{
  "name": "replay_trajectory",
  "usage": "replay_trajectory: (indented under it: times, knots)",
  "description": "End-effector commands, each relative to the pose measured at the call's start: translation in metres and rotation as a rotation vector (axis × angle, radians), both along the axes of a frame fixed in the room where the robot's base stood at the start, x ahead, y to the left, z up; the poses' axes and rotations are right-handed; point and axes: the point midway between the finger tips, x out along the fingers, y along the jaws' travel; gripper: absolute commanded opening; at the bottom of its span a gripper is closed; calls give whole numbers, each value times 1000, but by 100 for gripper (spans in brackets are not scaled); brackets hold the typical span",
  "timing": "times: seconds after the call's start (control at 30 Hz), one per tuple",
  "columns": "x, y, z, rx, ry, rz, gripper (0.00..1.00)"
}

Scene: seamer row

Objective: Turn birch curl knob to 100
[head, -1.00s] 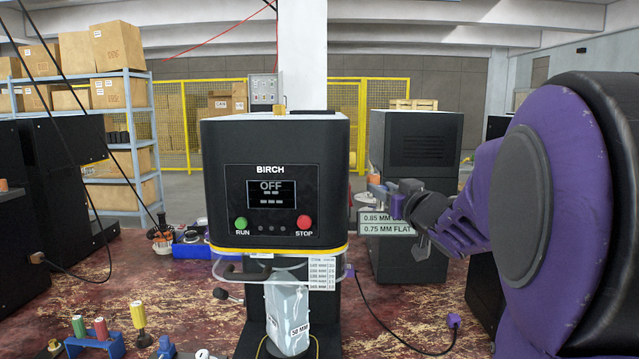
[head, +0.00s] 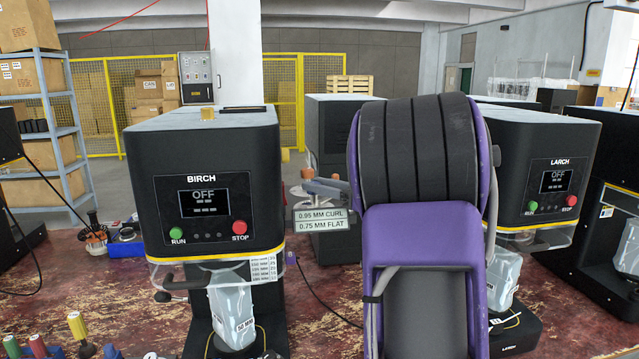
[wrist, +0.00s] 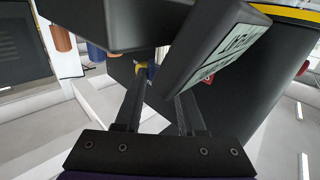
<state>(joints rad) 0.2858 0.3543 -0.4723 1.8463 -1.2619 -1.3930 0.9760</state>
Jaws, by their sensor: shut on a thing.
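The Birch seamer (head: 205,145) stands left of centre in the head view, its screen (head: 210,197) reading OFF. A display (head: 320,219) at its right side reads 0.95 MM CURL and 0.75 MM FLAT. In the wrist view this display (wrist: 225,45) is tilted and close. My gripper (wrist: 162,88) reaches up beside it, shut on what appears to be the curl knob. A small yellow piece (wrist: 143,68) shows near the left finger. In the head view my purple arm hides the gripper.
The Larch seamer (head: 550,170) stands on the right, also reading OFF. Coloured-handled tools (head: 77,325) stand at the front left. A cable runs over the red bench (head: 325,290).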

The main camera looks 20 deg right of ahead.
Motion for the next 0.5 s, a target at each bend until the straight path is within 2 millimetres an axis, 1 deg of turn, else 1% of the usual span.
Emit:
replay_trajectory:
  times: [0.33, 0.37, 0.4, 0.5]
  knots:
    - [1, 1, 1, 1, -3, 3, 0]
    - [1, 1, 1, 0, -4, 3, 44]
    - [1, 1, 1, -1, -3, 3, 51]
    - [0, 1, 1, 0, -2, 3, 69]
